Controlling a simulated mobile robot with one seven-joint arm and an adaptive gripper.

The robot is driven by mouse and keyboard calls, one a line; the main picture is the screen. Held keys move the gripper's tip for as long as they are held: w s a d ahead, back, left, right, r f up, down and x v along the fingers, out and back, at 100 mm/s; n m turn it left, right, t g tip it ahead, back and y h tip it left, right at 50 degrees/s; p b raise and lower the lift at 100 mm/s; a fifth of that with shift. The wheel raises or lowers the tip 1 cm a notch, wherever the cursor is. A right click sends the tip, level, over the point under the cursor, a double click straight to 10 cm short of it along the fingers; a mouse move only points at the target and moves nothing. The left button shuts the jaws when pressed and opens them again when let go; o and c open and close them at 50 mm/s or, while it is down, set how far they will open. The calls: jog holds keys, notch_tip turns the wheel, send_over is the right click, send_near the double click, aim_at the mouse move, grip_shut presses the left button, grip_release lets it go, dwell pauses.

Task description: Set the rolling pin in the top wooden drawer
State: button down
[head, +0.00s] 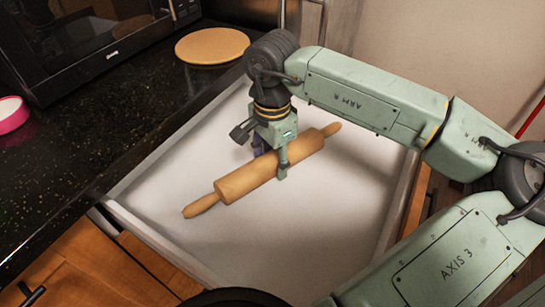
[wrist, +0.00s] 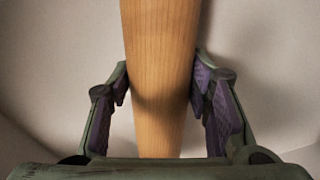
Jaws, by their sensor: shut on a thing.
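The rolling pin (head: 245,181) is light wood with a handle at each end. It lies diagonally across the view, over the white inside of the open drawer (head: 330,235). My gripper (head: 272,163) is shut on the rolling pin's thick middle, from above. In the wrist view the rolling pin (wrist: 160,60) runs between the two purple-padded fingers, and the gripper (wrist: 160,92) closes on both its sides. I cannot tell whether the pin touches the drawer floor. Its far side is partly hidden by my gripper.
A black speckled counter (head: 110,120) lies left of the drawer. On it are a round wooden board (head: 212,45), a dark microwave (head: 80,40) and a pink-rimmed bowl (head: 11,114). The drawer's raised walls (head: 160,239) surround the pin. Drawer floor in front of the pin is clear.

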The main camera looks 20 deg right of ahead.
aim_at(272, 155)
jog(key=shift+f, duration=0.15)
jog(key=c, duration=0.8)
grip_release()
jog(key=shift+c, duration=0.2)
jog(key=shift+r, duration=0.35)
notch_tip(272, 155, up, 12)
jog(key=shift+f+b, duration=0.15)
jog(key=shift+b, duration=0.3)
